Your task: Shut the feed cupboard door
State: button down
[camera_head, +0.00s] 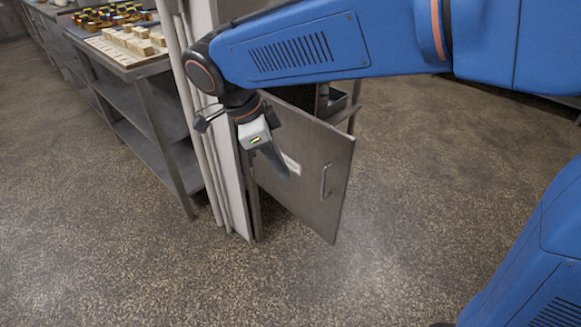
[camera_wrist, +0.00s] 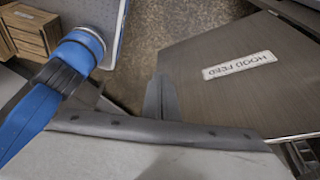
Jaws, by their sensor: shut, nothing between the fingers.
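The feed cupboard door (camera_head: 318,185) is a flat brown-grey metal panel standing open, with an upright bar handle (camera_head: 325,180) near its right edge. Its white label reads HOOD FEED in the wrist view (camera_wrist: 239,65); my gripper partly covers that label in the head view. My gripper (camera_head: 283,168) is shut and empty, pointing down in front of the door's left part. In the wrist view, the closed fingers (camera_wrist: 160,98) overlap the door's near-left edge (camera_wrist: 195,85). I cannot tell whether they touch it. Most of the cupboard's inside is hidden behind the door and my arm.
A pale upright panel with pipes (camera_head: 205,150) stands just left of the door. Further left is a steel table (camera_head: 135,68) with pale blocks and jars on it. Speckled floor (camera_head: 430,190) is clear to the right of the door.

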jog(key=w+d+f, duration=0.1)
jog(key=d+f, duration=0.5)
jog(key=f, duration=0.1)
jog(key=shift+w+d+f, duration=0.25)
jog(key=shift+w+d, duration=0.1)
jog(key=shift+d, duration=0.1)
